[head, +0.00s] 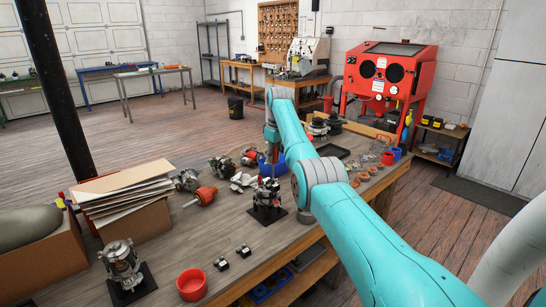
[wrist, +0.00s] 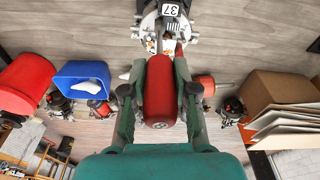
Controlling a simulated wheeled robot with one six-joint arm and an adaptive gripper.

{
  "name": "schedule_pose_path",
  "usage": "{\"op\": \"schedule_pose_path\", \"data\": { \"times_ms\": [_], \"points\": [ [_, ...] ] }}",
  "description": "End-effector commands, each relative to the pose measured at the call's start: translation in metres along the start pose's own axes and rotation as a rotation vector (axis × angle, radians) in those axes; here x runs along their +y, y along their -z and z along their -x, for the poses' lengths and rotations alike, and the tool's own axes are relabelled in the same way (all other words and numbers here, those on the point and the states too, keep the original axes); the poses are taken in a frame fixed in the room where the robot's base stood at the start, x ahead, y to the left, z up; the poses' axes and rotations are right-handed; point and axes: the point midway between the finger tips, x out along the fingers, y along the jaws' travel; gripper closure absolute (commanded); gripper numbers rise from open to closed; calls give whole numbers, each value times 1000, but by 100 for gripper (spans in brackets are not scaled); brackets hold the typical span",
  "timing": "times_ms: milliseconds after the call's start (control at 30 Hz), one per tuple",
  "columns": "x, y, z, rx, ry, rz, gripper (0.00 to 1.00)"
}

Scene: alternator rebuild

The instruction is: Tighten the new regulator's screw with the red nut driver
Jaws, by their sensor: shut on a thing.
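My gripper (wrist: 160,112) is shut on the red nut driver (wrist: 158,95); its red handle sits between the two fingers in the wrist view. Beyond the handle is an alternator (wrist: 168,24) with a tag reading 37, partly cut off by the top edge. The driver's tip is hidden, so I cannot tell whether it touches the screw. In the head view, my wrist is above an alternator on a black stand (head: 267,199), and the fingers are hard to make out. The new regulator and its screw cannot be told apart at this size.
A blue bin (head: 265,167) stands behind the alternator. A red-and-silver rotor (head: 202,195) lies to its left. Two small black parts (head: 233,256), a red cup (head: 191,284) and another alternator (head: 122,265) are nearer. A cardboard box with sheets (head: 120,200) stands at left.

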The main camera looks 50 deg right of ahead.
Motion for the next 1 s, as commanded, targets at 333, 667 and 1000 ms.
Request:
{"op": "schedule_pose_path", "data": {
  "times_ms": [333, 667, 1000],
  "points": [
    [0, 0, 0, 0, -34, -277, 100],
    [0, 0, 0, 0, -82, -660, 100],
    [0, 0, 0, -1, -129, -1052, 100]
  ]
}}
